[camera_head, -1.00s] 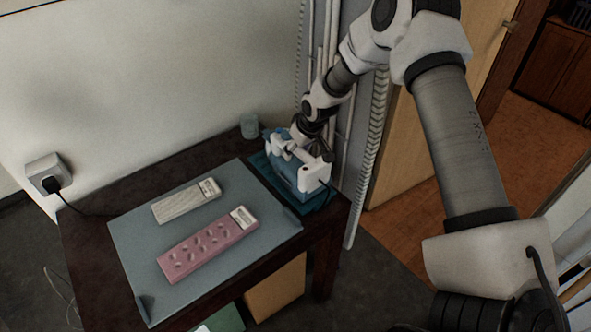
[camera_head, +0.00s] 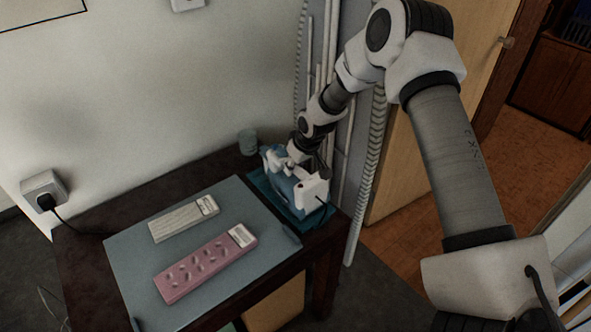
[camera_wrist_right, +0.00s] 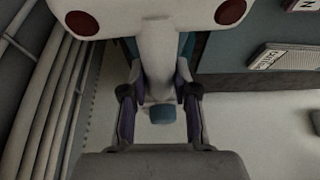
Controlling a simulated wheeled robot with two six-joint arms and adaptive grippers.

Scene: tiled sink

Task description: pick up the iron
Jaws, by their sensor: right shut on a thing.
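The iron (camera_head: 289,190) is blue and white and stands on a teal pad (camera_head: 259,186) at the back right of the dark table. My right gripper (camera_head: 294,165) reaches down from the upper right and is shut on the iron's white handle. In the right wrist view the white handle (camera_wrist_right: 158,60) runs between the two fingers of my right gripper (camera_wrist_right: 158,105). The iron's white end with two dark red round spots fills the top of that view. Whether the iron is clear of the pad, I cannot tell. My left gripper is not in view.
A small cup (camera_head: 248,141) stands behind the iron. Pipes (camera_head: 350,150) rise close to its right. A wall socket (camera_head: 43,188) holds a plug.

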